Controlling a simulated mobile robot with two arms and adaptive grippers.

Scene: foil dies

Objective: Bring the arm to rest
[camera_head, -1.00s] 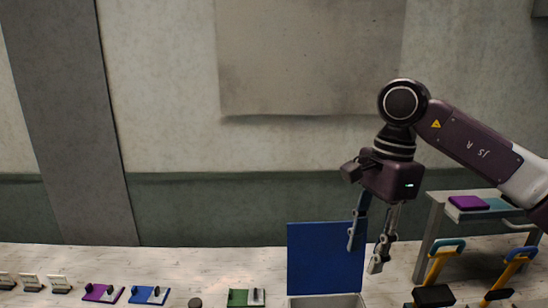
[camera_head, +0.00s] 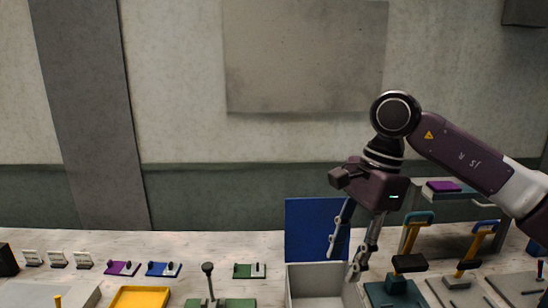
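My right arm comes in from the right in the head view. Its gripper (camera_head: 344,264) points down with its two fingers apart and nothing between them. It hangs in front of the raised blue lid (camera_head: 308,228) and over the right side of an open grey box (camera_head: 303,284), as seen in the picture. The height of the fingertips above the box is hard to tell. My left arm and gripper are out of view.
The pale worktop carries a purple die (camera_head: 122,268), a blue die (camera_head: 163,269), a green die (camera_head: 249,271), a yellow tray (camera_head: 140,298) and a green lever device (camera_head: 209,301). Presses with yellow-blue handles (camera_head: 412,234) stand at right before a raised shelf (camera_head: 470,193).

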